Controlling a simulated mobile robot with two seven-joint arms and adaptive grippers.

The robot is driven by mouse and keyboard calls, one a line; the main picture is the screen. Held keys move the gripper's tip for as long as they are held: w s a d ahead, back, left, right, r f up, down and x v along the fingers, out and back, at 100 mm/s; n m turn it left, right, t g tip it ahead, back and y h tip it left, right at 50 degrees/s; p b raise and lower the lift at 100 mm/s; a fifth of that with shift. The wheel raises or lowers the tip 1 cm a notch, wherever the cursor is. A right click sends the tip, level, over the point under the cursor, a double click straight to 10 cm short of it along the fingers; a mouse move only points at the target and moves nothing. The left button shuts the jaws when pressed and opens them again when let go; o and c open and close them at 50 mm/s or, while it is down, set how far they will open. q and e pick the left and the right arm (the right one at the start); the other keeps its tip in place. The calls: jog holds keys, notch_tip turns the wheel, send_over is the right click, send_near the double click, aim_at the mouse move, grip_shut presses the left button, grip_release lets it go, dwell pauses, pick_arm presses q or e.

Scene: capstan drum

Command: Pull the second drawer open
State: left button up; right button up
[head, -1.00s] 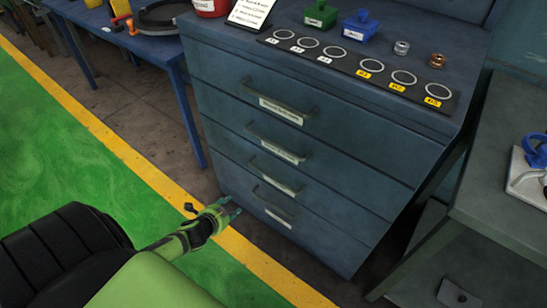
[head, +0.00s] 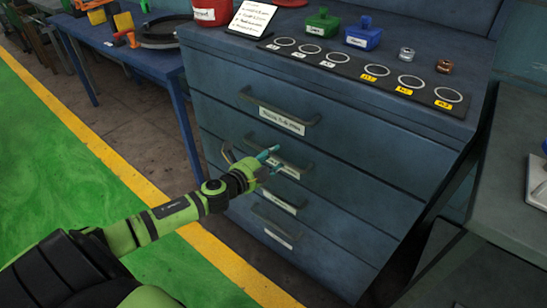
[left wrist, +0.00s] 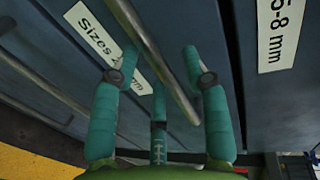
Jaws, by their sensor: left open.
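The blue-grey cabinet has a stack of drawers, all looking shut in the head view. The second drawer (head: 350,187) from the top has a bar handle (head: 301,161) and a white label. My left gripper (head: 284,161) is open in front of this handle, with its teal fingers reaching toward it and covering part of it. In the left wrist view, a bar handle (left wrist: 158,55) runs between the spread fingers of the left gripper (left wrist: 160,58). I cannot tell whether they touch it. My right gripper is not in view.
The top drawer's handle (head: 280,109) is just above my gripper. A ring board (head: 360,75), green block (head: 322,23) and blue block (head: 364,34) sit on the cabinet top. A blue table (head: 160,62) stands left, a grey bench (head: 505,190) right.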

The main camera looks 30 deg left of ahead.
pick_arm(q)
jog(key=shift+w+f, duration=0.1)
jog(key=shift+w, duration=0.4)
grip_shut()
jog(key=shift+s+d, duration=0.1)
jog(key=shift+d, duration=0.05)
